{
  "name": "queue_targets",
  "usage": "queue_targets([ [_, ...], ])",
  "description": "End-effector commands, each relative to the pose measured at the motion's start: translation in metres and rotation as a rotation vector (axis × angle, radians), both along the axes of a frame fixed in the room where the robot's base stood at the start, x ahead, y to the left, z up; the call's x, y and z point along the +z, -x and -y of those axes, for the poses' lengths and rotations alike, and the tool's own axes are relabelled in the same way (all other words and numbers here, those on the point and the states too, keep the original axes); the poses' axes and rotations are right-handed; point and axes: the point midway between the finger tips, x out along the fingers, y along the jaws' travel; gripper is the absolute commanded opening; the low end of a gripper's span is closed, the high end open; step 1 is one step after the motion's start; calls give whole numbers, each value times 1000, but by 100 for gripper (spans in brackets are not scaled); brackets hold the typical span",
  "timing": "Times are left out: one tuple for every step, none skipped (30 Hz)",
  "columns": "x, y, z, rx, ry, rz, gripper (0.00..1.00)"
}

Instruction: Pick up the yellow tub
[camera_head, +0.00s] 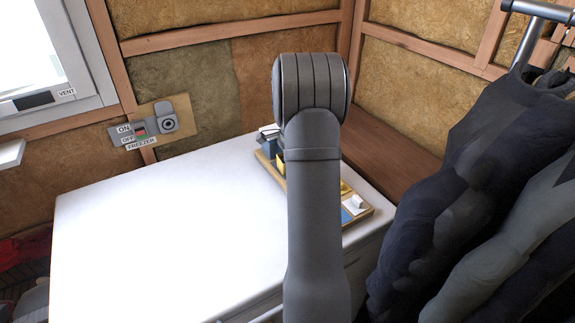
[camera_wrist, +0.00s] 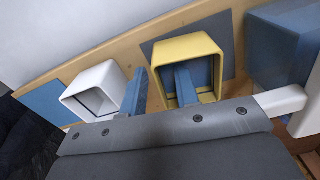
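The yellow tub (camera_wrist: 206,47) is a square, open-topped box standing in a wooden tray in the wrist view. My gripper (camera_wrist: 161,75) is open. One blue-grey finger reaches down inside the yellow tub, and the other is outside its left wall, so that wall lies between them. I cannot tell whether either finger touches it. In the head view my arm hides the gripper and most of the tray's middle; only small yellow patches show beside the arm, and I cannot tell which is the tub.
The tray (camera_head: 365,217) lies on a white freezer top (camera_head: 150,220), clear at left. A white tub (camera_wrist: 92,78) stands left of the yellow one and a blue tub (camera_wrist: 285,45) right. Dark hanging clothes (camera_head: 480,170) are close on the right; an insulated wall is behind.

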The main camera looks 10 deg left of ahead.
Motion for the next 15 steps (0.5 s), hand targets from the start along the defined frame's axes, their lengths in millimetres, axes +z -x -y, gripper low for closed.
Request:
queue_targets([
  [0, 0, 0, 0, 0, 0, 28],
  [0, 0, 0, 0, 0, 0, 22],
  [0, 0, 0, 0, 0, 0, 14],
  [0, 0, 0, 0, 0, 0, 9],
  [0, 0, 0, 0, 0, 0, 3],
  [0, 0, 0, 0, 0, 0, 0],
  [0, 0, 0, 0, 0, 0, 0],
  [0, 0, 0, 0, 0, 0, 0],
  [0, 0, 0, 0, 0, 0, 0],
  [1, 0, 0, 0, 0, 0, 0],
  [1, 0, 0, 0, 0, 0, 0],
  [1, 0, 0, 0, 0, 0, 0],
  [1, 0, 0, 0, 0, 0, 0],
  [1, 0, 0, 0, 0, 0, 0],
  [1, 0, 0, 0, 0, 0, 0],
])
